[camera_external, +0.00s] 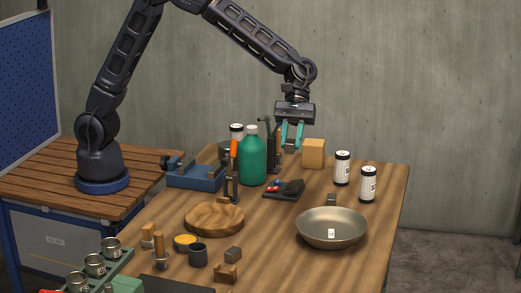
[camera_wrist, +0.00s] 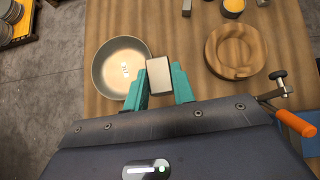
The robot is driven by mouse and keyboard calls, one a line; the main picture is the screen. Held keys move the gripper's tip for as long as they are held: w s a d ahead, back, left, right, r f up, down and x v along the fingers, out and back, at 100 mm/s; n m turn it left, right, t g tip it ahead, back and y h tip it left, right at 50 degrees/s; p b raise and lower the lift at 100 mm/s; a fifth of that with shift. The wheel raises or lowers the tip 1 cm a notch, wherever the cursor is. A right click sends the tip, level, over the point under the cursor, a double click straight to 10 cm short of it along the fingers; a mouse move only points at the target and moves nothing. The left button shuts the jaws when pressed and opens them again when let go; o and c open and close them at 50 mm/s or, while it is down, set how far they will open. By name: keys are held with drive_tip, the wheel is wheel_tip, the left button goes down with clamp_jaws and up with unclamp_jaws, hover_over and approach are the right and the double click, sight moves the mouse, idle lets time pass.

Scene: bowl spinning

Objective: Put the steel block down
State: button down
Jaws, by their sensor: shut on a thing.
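My gripper (camera_external: 292,136) is shut on a grey steel block, with its teal fingers on either side of it. It hangs above the back part of the wooden table, clear of the tabletop. The block (camera_wrist: 159,72) shows between the fingertips in the wrist view, as a pale grey box. In the external view the block (camera_external: 291,148) sits low between the fingers and is partly hidden by them.
A metal pan (camera_external: 331,228) and a round wooden dish (camera_external: 214,218) stand on the table (camera_external: 283,262). A green bottle (camera_external: 252,160), a yellow-tan box (camera_external: 314,153), white-labelled cans (camera_external: 342,168) and a dark tray (camera_external: 284,190) are near the gripper. Bare wood lies between dish and pan.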

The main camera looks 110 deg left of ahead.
drive_tip(key=w+d+r, duration=0.1)
drive_tip(key=w+d, duration=0.8)
drive_tip(key=w, duration=0.5)
approach(330, 238)
drive_tip(key=shift+m+g, duration=0.3)
drive_tip(key=shift+m, duration=0.1)
drive_tip(key=x, duration=0.5)
drive_tip(key=shift+w, duration=0.15)
drive_tip(key=shift+f, duration=0.1)
drive_tip(key=c, duration=1.2)
unclamp_jaws()
drive_tip(key=shift+o, duration=0.2)
